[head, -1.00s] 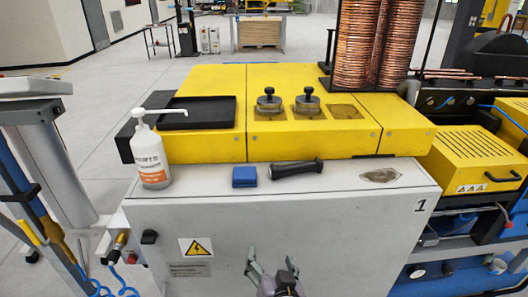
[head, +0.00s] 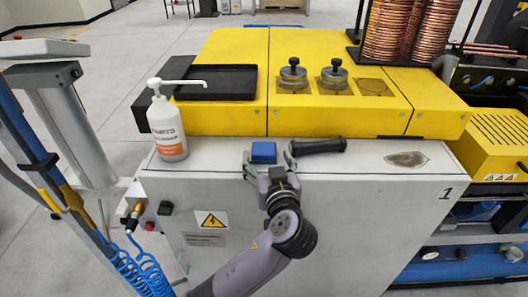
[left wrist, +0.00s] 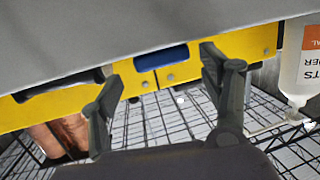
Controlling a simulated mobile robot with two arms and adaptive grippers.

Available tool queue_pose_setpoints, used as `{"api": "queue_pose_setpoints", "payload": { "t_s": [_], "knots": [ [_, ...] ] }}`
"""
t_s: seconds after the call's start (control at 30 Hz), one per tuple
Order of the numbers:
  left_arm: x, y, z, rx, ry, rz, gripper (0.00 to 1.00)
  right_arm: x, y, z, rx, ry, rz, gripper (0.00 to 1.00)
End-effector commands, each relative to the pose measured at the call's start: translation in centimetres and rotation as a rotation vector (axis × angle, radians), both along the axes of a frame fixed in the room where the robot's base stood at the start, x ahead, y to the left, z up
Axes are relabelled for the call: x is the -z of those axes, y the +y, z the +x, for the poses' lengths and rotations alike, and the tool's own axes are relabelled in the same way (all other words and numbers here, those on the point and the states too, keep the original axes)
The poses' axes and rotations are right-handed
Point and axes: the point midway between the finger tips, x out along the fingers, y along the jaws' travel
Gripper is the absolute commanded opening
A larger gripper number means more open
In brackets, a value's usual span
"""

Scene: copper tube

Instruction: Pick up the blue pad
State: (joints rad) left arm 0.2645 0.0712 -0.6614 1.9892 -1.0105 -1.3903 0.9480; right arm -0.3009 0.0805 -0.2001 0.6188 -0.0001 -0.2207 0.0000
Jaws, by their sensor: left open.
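The blue pad (head: 263,151) lies on the grey top of the cabinet, left of a black handle-like tool (head: 317,146). My left gripper (head: 269,160) is at the cabinet's front edge, open and empty, its fingers to either side of the pad in the head view. In the left wrist view, the pad (left wrist: 162,58) shows beyond and between the two spread fingers of the left gripper (left wrist: 160,80). Whether the fingers overlap the pad in depth, I cannot tell. My right gripper is not in view.
A white pump bottle (head: 168,127) stands to the left on the cabinet top. Behind is a yellow machine housing (head: 235,119) with a black tray (head: 217,83) and two black knobs (head: 293,73). Copper coils (head: 410,30) stand at the back right.

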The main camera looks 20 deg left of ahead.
Motion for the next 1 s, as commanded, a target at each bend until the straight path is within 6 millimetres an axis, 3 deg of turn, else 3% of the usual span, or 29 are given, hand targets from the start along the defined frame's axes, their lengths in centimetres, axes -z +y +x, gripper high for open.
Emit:
{"api": "queue_pose_setpoints", "payload": {
  "t_s": [0.43,0.73,1.0],
  "knots": [
    [0.6,2.2,4.5,0.001,0.0,0.003,0.7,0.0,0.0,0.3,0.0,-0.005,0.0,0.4],
    [0.7,2.4,4.9,0.001,0.002,0.001,0.7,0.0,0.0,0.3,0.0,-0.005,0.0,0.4],
    [0.7,2.4,4.9,0.001,0.002,0.001,0.53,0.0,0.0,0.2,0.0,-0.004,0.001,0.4]
  ]
}}
